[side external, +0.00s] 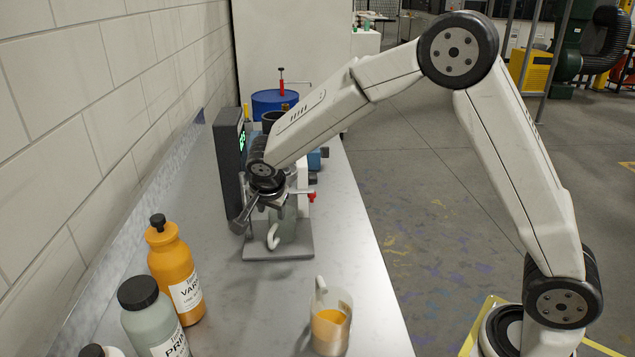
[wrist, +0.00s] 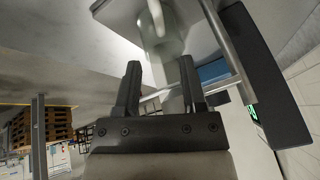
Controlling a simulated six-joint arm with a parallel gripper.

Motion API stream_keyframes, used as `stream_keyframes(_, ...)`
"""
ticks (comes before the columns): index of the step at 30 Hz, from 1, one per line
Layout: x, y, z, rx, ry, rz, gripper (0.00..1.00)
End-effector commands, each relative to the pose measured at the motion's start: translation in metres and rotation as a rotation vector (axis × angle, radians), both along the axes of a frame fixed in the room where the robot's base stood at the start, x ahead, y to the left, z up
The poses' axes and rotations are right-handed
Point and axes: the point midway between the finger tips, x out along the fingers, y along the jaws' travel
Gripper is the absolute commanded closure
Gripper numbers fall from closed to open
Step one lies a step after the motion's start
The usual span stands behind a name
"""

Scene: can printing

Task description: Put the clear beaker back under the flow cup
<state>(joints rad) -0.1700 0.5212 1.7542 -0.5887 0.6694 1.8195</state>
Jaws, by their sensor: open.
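The clear beaker (side external: 284,229), with its handle toward the camera, stands upright on the grey base plate (side external: 278,253) of the stand. It also shows in the wrist view (wrist: 165,38) with its pale handle, just beyond my fingertips. My gripper (side external: 262,203) is at the beaker's upper part in the side view; in the wrist view my gripper (wrist: 160,75) has its fingers apart. I cannot tell whether they touch the beaker. The flow cup is not clearly visible; my wrist covers that part of the stand.
A dark upright unit (side external: 229,160) with a green display stands left of my wrist. A second beaker (side external: 331,318) with orange liquid stands nearer on the bench. An orange bottle (side external: 174,272) and a grey bottle (side external: 150,320) stand at left. The bench between them is clear.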

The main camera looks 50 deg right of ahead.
Motion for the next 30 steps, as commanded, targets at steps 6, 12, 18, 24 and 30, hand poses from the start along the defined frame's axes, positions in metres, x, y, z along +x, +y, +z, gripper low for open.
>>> stream_keyframes(6, -0.006, 0.006, 0.019, -0.001, -0.001, 0.0, 0.48)
stream_keyframes(12, -0.008, 0.008, 0.023, 0.0, 0.0, 0.0, 0.48)
stream_keyframes(18, -0.008, 0.008, 0.023, 0.0, 0.0, 0.0, 0.48)
stream_keyframes(24, -0.008, 0.007, 0.023, 0.0, 0.0, 0.0, 0.48)
stream_keyframes(30, -0.01, 0.007, 0.023, 0.0, 0.006, 0.01, 0.48)
